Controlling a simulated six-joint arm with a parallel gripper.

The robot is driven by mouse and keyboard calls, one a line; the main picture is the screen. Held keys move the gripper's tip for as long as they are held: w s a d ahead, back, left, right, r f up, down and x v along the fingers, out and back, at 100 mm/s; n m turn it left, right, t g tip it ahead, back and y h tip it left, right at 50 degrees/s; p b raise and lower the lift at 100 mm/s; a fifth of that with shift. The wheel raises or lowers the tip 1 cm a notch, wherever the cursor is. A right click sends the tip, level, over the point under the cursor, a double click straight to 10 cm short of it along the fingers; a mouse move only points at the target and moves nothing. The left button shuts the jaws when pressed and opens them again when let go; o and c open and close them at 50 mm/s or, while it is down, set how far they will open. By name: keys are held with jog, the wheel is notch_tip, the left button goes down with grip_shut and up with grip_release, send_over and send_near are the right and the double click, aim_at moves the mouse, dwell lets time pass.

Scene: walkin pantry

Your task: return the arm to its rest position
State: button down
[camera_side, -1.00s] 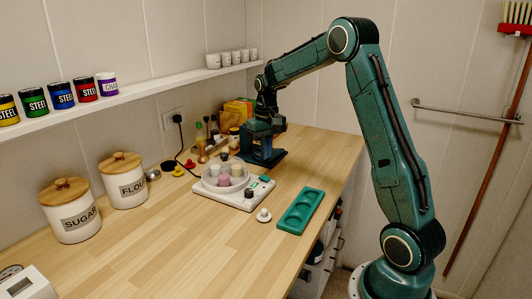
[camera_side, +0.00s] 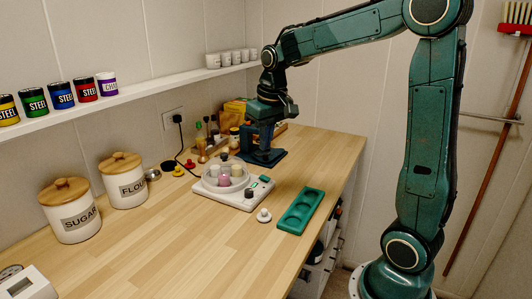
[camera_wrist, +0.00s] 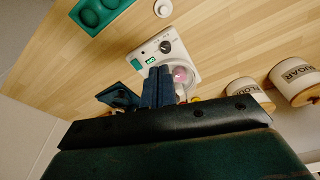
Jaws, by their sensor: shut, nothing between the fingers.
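My gripper (camera_wrist: 158,80) is shut and empty; its two dark blue fingers lie side by side in the wrist view. In the side view my arm's wrist hangs above the back of the wooden counter (camera_side: 150,235), over a dark teal stand (camera_side: 264,156). The fingertips are hard to tell from the stand there. The stand's base also shows in the wrist view, left of the fingers (camera_wrist: 118,97). My upper arm is upright and the forearm reaches left from a high elbow.
A white device (camera_side: 234,196) with a round bowl holding small jars stands left of a green tray (camera_side: 302,211). A small white knobbed piece (camera_side: 264,215) lies between them. Flour (camera_side: 124,183) and sugar (camera_side: 72,213) canisters stand at left.

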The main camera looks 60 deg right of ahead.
jog(key=s+a+n+t, duration=0.2)
jog(key=s+a, duration=0.4)
jog(key=s, duration=0.3)
jog(key=s+a+r+n+t, duration=0.1)
jog(key=s+a, duration=0.5)
jog(key=s, duration=0.3)
jog(key=shift+a+r+n+t+y, duration=0.15)
jog(key=shift+a+n+t+y, duration=0.15)
jog(key=shift+n+t, duration=0.1)
